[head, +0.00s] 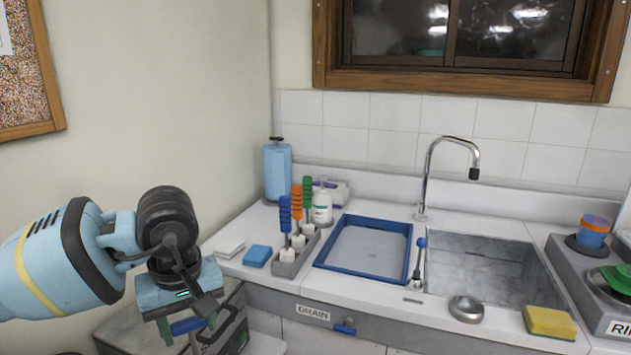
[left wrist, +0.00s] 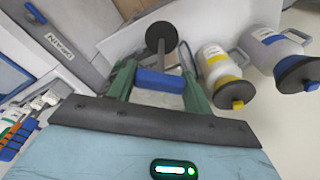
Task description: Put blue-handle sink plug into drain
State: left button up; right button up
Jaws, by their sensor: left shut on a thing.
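My left gripper (head: 188,322) is at the lower left of the head view, left of and apart from the counter. Its green fingers (left wrist: 158,82) are shut on the blue handle of the sink plug (left wrist: 160,80). In the left wrist view the plug's metal stem and dark round disc extend beyond the fingers. The blue handle also shows between the fingers in the head view. The sink basin (head: 480,265) is at the right, and its drain opening cannot be made out. My right gripper is not in view.
A blue-rimmed tray (head: 363,222) and a rack of colored-handled tools (head: 290,262) stand left of the sink. A faucet (head: 424,180) rises behind it. A silver round piece (head: 466,308) and yellow sponge (head: 549,322) lie in front. Yellow-banded (left wrist: 218,68) and blue-banded (left wrist: 275,50) jugs show below.

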pick_arm(q)
jog(key=s+a+f+m+p, duration=0.1)
jog(key=s+f+m, duration=0.2)
jog(key=s+m, duration=0.3)
jog(key=shift+s+a+h+p, duration=0.35)
jog(key=shift+s+a+h, duration=0.05)
jog(key=shift+s, duration=0.6)
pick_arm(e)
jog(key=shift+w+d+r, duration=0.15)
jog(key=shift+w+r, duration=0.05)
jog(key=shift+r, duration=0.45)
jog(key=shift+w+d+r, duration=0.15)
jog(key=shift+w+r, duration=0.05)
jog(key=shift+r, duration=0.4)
pick_arm(q)
jog(key=shift+f, duration=0.1)
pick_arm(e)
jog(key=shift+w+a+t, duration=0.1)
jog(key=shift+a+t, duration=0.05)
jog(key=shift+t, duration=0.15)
pick_arm(q)
jog(key=shift+w, duration=0.1)
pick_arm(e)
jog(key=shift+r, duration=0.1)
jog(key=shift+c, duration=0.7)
